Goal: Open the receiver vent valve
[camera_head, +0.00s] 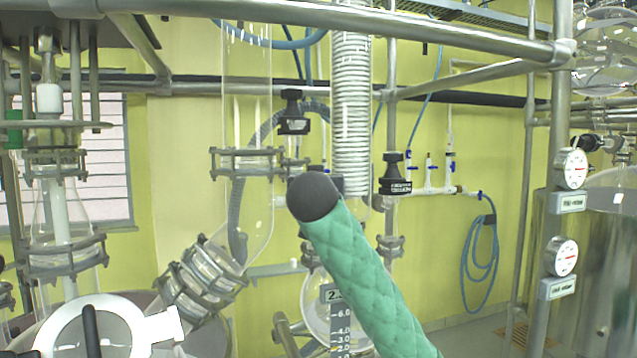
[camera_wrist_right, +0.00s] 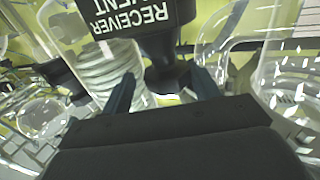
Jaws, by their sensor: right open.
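The receiver vent valve (camera_wrist_right: 165,72) has a black handle. In the right wrist view its black label plate (camera_wrist_right: 140,16) reads "RECEIVER VENT" upside down. My right gripper (camera_wrist_right: 162,88) is open, with one dark finger on each side of the handle. I cannot tell whether either finger touches it. In the head view my right arm (camera_head: 360,265), in a green sleeve with a dark end, hides the gripper and probably this valve. My left gripper is not in view.
A coiled glass condenser (camera_head: 351,100) and a clear glass column (camera_head: 247,90) stand close by. Other black valves stand upper left (camera_head: 293,112) and right (camera_head: 394,172) of my arm's end. Steel pipes (camera_head: 340,17) cross above. Gauges (camera_head: 571,168) are at far right.

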